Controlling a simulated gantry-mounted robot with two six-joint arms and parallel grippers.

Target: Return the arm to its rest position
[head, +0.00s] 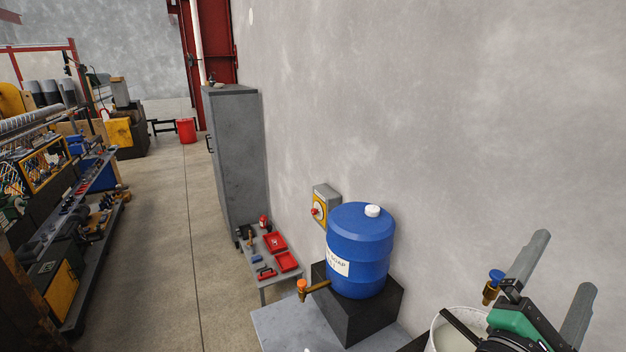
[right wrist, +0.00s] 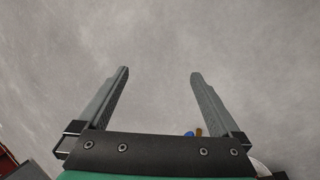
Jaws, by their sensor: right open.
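My right gripper (head: 559,277) is at the lower right of the head view, in front of the grey wall. Its two grey fingers point up and stand wide apart with nothing between them. The right wrist view also shows the open fingers (right wrist: 160,88) against bare wall. The left gripper is in neither view.
A blue soap drum (head: 361,262) with a tap stands on a black block left of my right gripper. A white bucket (head: 446,325) and a blue-handled brass valve (head: 493,286) are close beside that gripper. A grey cabinet (head: 238,150) stands along the wall. The floor aisle (head: 170,220) is clear.

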